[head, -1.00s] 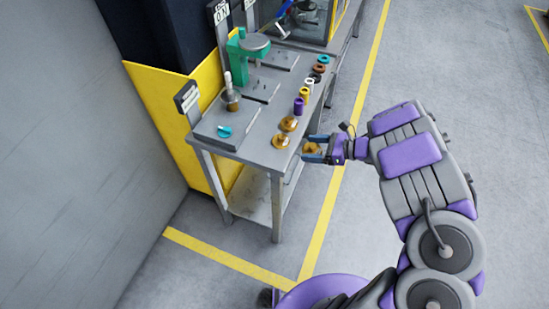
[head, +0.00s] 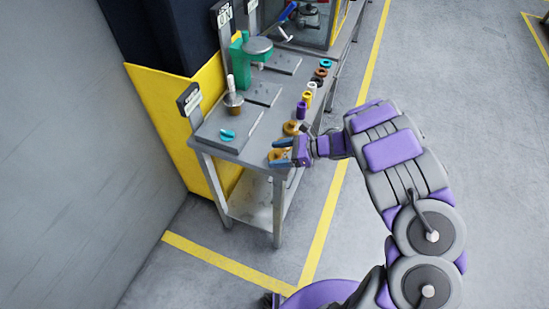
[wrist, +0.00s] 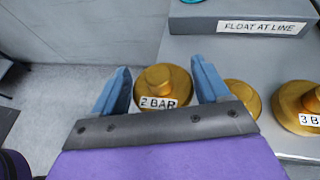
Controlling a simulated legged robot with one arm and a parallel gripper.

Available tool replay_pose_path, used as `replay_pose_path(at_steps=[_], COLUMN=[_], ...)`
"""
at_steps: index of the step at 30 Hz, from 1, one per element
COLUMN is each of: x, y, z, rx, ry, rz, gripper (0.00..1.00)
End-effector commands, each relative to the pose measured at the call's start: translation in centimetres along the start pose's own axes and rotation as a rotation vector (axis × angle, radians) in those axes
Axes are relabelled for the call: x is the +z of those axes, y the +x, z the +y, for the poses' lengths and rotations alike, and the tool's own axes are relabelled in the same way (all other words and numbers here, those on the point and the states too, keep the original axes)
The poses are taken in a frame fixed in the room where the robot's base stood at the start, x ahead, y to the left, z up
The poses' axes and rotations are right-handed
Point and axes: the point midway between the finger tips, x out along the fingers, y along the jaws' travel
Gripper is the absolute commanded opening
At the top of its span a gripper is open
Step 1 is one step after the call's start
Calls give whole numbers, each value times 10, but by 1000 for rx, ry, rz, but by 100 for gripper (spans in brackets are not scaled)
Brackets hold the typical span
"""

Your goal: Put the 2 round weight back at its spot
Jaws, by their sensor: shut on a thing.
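The round gold 2 BAR weight (wrist: 162,78) sits between the blue fingers of my gripper (wrist: 160,72) in the wrist view, its label facing me. In the head view my gripper (head: 281,152) is at the near right corner of the grey bench (head: 233,151), with the gold weight (head: 276,155) in it. I cannot tell whether the weight touches the bench top. A second gold weight (wrist: 243,96) is close on its right in the wrist view, partly hidden by a finger. A gold 3 BAR weight (wrist: 298,100) is further right.
A line of small rings, purple (head: 301,108), white (head: 312,85) and others, runs along the bench's right edge. A plate with a cyan piece (head: 227,134), a plumb-like weight (head: 233,104) and a green stand (head: 243,50) are left and behind.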

Motion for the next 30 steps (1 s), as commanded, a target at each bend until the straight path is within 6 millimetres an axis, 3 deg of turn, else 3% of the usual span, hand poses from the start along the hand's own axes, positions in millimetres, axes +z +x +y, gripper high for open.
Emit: replay_pose_path(at_steps=[8, 15, 27, 28, 30], x=[5, -25, -30, -29, -29], y=[15, 28, 28, 28, 28], z=[-9, -8, -8, -8, -8], rx=[-1, 0, -2, -2, -2], ry=[-4, 2, -2, -1, -1], rz=[-1, -3, 0, 0, 0], gripper=[35, 35, 35, 77, 83])
